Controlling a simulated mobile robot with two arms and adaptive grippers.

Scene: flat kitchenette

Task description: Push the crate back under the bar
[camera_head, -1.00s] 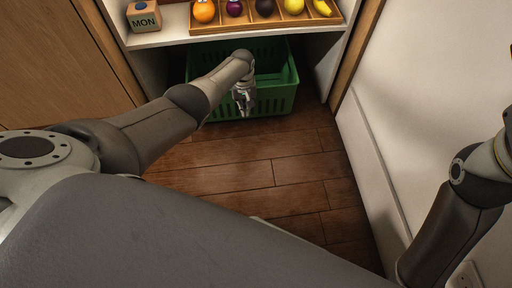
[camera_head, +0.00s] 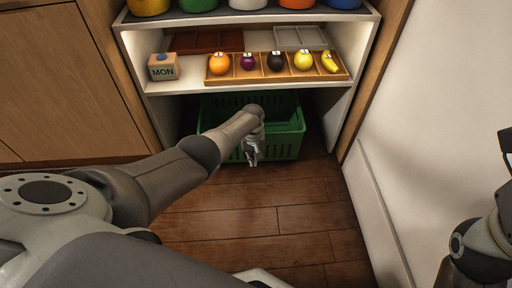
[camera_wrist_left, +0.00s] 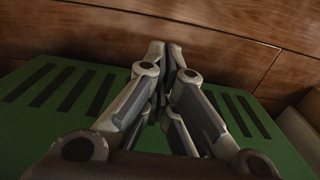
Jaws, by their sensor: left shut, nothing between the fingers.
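The green slatted crate (camera_head: 284,146) stands on the floor in the opening below the white shelf unit (camera_head: 200,87), which seems to be the bar. Its front wall sits near the unit's front edge. My left gripper (camera_head: 253,158) is shut and empty, pointing down at the front of the crate. In the left wrist view the shut fingers (camera_wrist_left: 167,50) lie over the slotted green crate wall (camera_wrist_left: 50,95). I cannot tell whether they touch it. My left forearm hides the crate's left front part. My right arm shows at the right edge, but its gripper is not visible.
A tray (camera_head: 287,77) with several fruits and a MON block (camera_head: 163,67) are on the shelf. Colored containers (camera_head: 248,3) stand on top. A wooden cabinet (camera_head: 60,80) is left and a white wall (camera_head: 430,120) right. The wooden floor (camera_head: 270,215) in front is clear.

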